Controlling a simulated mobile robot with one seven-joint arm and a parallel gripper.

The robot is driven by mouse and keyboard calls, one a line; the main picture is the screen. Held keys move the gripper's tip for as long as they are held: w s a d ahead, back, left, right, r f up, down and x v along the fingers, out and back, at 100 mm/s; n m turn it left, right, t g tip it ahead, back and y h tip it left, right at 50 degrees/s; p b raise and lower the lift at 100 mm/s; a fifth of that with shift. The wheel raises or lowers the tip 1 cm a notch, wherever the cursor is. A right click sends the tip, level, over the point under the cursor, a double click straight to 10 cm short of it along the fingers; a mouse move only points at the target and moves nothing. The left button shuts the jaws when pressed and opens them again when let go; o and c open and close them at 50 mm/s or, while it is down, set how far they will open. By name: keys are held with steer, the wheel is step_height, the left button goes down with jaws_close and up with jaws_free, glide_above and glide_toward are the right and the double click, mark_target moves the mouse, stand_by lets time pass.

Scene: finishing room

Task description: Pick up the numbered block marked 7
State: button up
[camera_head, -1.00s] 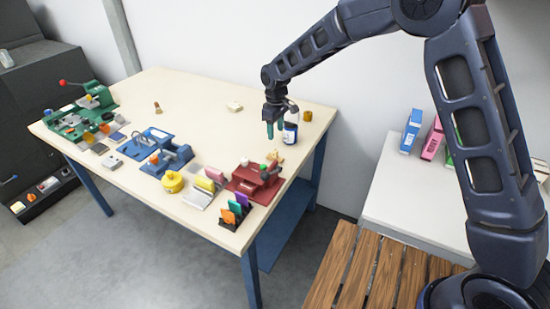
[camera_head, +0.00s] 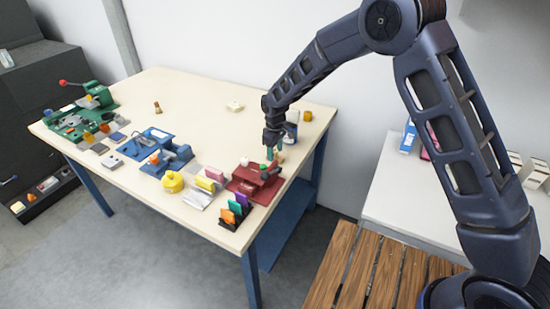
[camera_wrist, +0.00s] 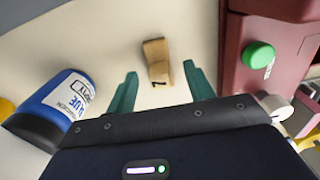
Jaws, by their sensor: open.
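A light brown wooden block (camera_wrist: 157,60) lies on the table in the wrist view. A small dark mark shows on its near face; I cannot read it for certain. My gripper (camera_wrist: 160,75) is open, with its two green fingers on either side of the block's near end and nothing held. I cannot tell how far the fingertips are above the table. In the head view my gripper (camera_head: 273,153) hangs low beside the red machine (camera_head: 256,184). The block there is mostly hidden by the gripper.
The red machine with a green button (camera_wrist: 258,55) stands close on the right. On the table (camera_head: 205,105) blue (camera_head: 160,150) and green machines (camera_head: 85,110) stand further left.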

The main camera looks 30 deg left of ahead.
steer(key=shift+f, duration=0.75)
jaws_close()
steer(key=shift+r, duration=0.1)
